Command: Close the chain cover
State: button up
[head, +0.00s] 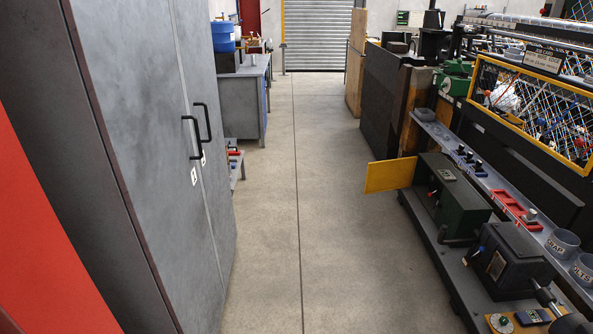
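A flat yellow panel (389,175), which looks like the chain cover, stands out into the aisle from the left side of the weaving machine. It is upright and sticks out leftward, away from the dark green housing (451,204) next to it, so it appears swung open. Its hinge edge and whatever lies behind it cannot be made out. My gripper is not in view, and nothing is seen touching the panel.
The concrete aisle (285,230) is clear down the middle. A tall grey cabinet (160,110) with black handles lines the left. The machine's base rail (440,262) edges the right. A grey workbench (240,105) and roller shutter (318,40) are farther back.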

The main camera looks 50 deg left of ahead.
aim_at(383, 175)
jog(key=u, duration=1.75)
jog(key=i, duration=7.1)
jog(key=z, duration=2.6)
jog(key=k, duration=0.15)
jog(key=u, duration=0.3)
